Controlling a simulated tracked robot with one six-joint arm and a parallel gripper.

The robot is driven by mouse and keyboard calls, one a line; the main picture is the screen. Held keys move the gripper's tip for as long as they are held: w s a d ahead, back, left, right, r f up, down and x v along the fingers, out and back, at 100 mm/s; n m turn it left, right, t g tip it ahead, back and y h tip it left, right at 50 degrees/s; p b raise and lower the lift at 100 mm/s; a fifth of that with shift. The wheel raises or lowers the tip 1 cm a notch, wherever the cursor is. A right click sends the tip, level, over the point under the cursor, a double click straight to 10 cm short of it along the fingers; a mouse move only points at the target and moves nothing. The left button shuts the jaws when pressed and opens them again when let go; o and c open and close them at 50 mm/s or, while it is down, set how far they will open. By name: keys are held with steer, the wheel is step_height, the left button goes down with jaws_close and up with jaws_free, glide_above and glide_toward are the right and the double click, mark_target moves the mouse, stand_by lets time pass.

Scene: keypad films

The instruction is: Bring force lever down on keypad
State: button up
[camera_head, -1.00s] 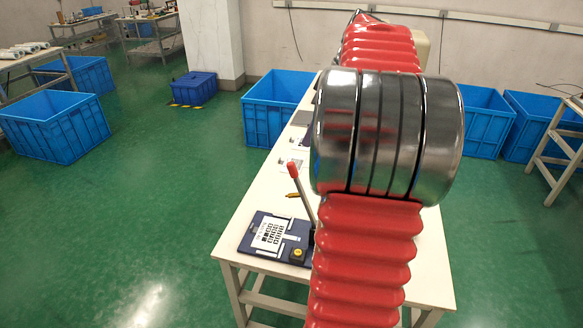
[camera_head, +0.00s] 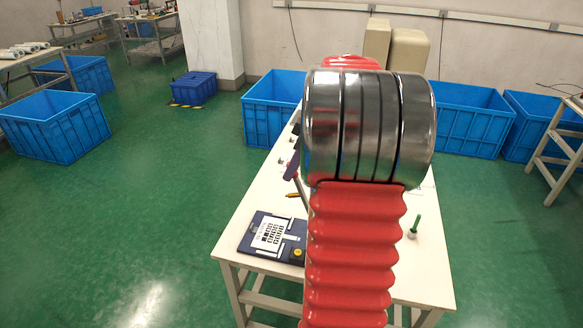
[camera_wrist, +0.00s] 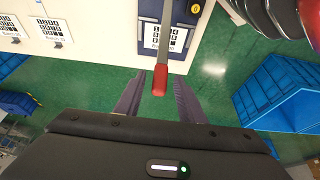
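The keypad (camera_head: 262,236) lies on a dark blue base at the front left of the white table. It also shows at the top of the wrist view (camera_wrist: 158,38). The force lever, a grey bar with a red handle (camera_wrist: 160,82), stands raised over the base; my arm hides most of it in the head view. My gripper (camera_wrist: 159,78) is open, with its two dark purple fingers on either side of the red handle. Gaps show between handle and fingers, and I see no contact. One purple finger shows left of my arm in the head view.
The white table (camera_head: 240,225) carries a green-handled item (camera_head: 415,226) at right and a small orange item (camera_head: 293,195) behind the keypad. Two more keypad sheets (camera_wrist: 53,31) show at left in the wrist view. Blue crates (camera_head: 270,103) stand behind the table.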

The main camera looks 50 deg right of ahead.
steer(key=shift+f, duration=0.2)
steer(key=shift+c, duration=0.5)
jaws_close()
steer(key=shift+w+a, duration=0.1)
steer(key=shift+a, duration=0.1)
steer(key=shift+d, duration=0.1)
